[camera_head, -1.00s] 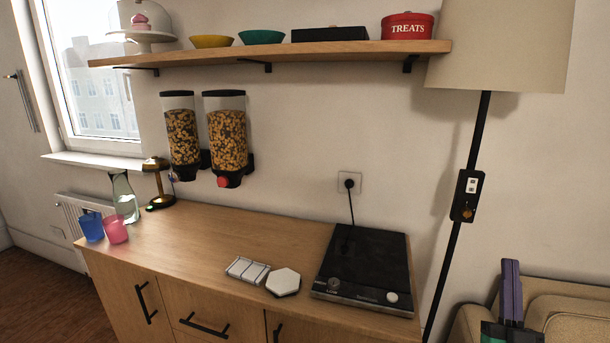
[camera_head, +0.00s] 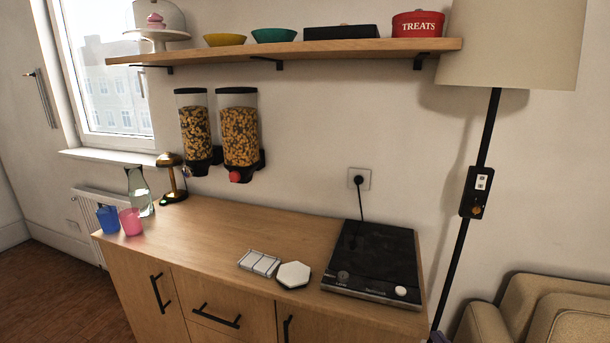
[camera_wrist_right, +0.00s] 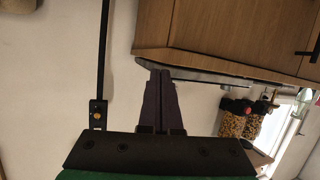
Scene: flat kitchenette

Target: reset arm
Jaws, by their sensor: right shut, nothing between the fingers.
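My right gripper shows in the right wrist view (camera_wrist_right: 161,76). Its two dark purple fingers are together with nothing between them. It is apart from the furniture, and the wooden cabinet (camera_wrist_right: 215,32) appears beyond its fingertips. In the head view only a small purple tip of the right gripper (camera_head: 440,338) shows at the bottom edge, near the foot of the lamp pole. My left gripper is in neither view.
The wooden counter (camera_head: 225,228) holds a black hotplate (camera_head: 372,262), a white hexagonal piece (camera_head: 293,274), cups and a glass jug (camera_head: 139,192). A floor lamp pole (camera_head: 461,265) stands right of it, beside a beige sofa (camera_head: 530,310). A shelf (camera_head: 290,50) hangs above.

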